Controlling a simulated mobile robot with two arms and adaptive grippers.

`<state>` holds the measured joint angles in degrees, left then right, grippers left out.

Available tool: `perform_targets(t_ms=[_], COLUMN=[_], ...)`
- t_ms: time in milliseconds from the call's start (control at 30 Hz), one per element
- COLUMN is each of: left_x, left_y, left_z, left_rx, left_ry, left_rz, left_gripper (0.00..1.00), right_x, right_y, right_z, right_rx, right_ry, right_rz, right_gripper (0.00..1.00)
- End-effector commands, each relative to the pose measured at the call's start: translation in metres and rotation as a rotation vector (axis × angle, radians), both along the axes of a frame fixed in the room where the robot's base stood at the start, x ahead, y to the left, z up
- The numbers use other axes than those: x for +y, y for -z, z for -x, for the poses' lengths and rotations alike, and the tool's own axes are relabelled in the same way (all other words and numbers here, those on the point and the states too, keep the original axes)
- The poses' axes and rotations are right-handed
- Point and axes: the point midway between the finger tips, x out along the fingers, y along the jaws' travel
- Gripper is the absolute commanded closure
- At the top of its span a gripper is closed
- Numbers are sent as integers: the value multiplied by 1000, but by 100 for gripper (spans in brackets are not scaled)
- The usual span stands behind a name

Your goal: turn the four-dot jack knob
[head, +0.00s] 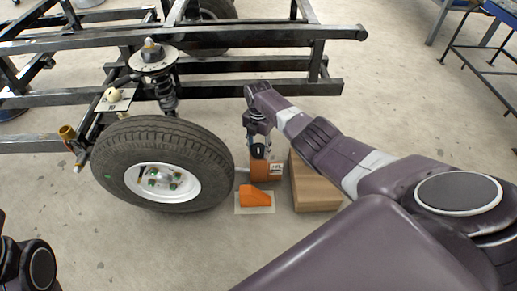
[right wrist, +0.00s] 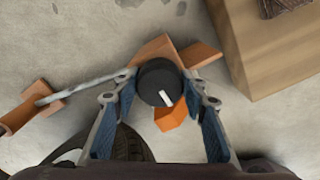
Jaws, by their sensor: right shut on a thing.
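The orange jack (head: 268,170) stands on the floor just right of the wheel, with a small white label whose marks are too small to count. Its round black knob (right wrist: 152,80) has a white pointer line and shows in the right wrist view. My right gripper (head: 258,149) reaches down onto the jack from above. In the right wrist view its blue-padded fingers (right wrist: 165,105) are on either side of the knob, shut on it. Only part of my left arm shows at the lower left of the head view; its gripper is out of sight.
The wheel (head: 117,161) on the black frame (head: 230,38) is close to the left. A wooden block (head: 316,187) stands close to the right of the jack. An orange wedge (head: 254,196) lies in front on a pale sheet (head: 242,211). The front floor is clear.

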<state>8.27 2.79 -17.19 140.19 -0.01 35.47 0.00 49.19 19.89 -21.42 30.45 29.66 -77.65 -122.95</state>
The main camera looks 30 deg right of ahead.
Motion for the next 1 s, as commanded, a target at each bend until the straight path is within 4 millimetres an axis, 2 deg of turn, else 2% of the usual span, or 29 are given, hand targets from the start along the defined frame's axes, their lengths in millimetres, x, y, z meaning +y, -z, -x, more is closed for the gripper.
perform_targets(t_ms=[267,700,733,867,1000], left_x=[0,-1,-1,-1,-1], left_y=[0,0,0,0,0], left_z=[0,0,0,0,0], left_rx=[0,-1,-1,-1,-2], left_ry=[0,0,0,-1,-1], left_rz=[-2,-6,-6,-6,-6], left_gripper=[48,48,48,48,48], right_x=[1,1,1,1,1], right_y=[0,0,0,0,0], right_z=[0,0,0,0,0], right_rx=[1,2,2,1,0], right_ry=[-65,-71,-71,-71,-70], right_rz=[-3,-2,-2,-2,-1], right_gripper=[85,85,57,43,43])
